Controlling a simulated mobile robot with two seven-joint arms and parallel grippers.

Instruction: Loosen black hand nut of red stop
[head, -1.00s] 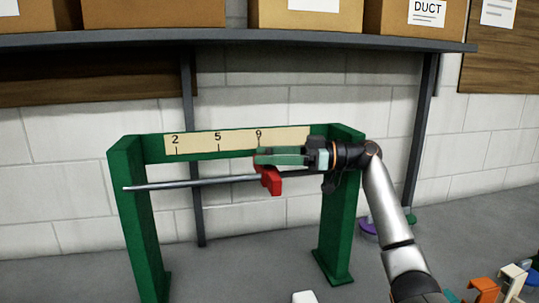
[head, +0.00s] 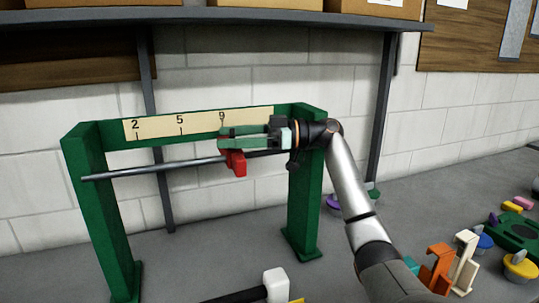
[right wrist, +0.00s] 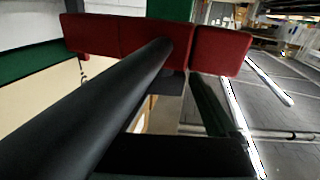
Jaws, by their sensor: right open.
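The red stop (head: 237,165) sits on a steel rod (head: 140,171) across a green frame (head: 302,205), below the 9 of a tan scale. My right gripper (head: 222,137) reaches in from the right, its open fingers above and partly in front of the stop. In the right wrist view the red stop (right wrist: 145,38) shows close up, with a dark round bar (right wrist: 95,105) running up to it. A small dark piece (right wrist: 172,84) shows beneath the stop; I cannot tell whether it is the black hand nut. The nut is not clearly visible in the head view. My left gripper is out of view.
A tool with a white end (head: 276,284) and dark handle lies at the front. An orange piece (head: 437,265), a cream piece (head: 465,258) and several coloured parts lie at right. A shelf with boxes hangs above.

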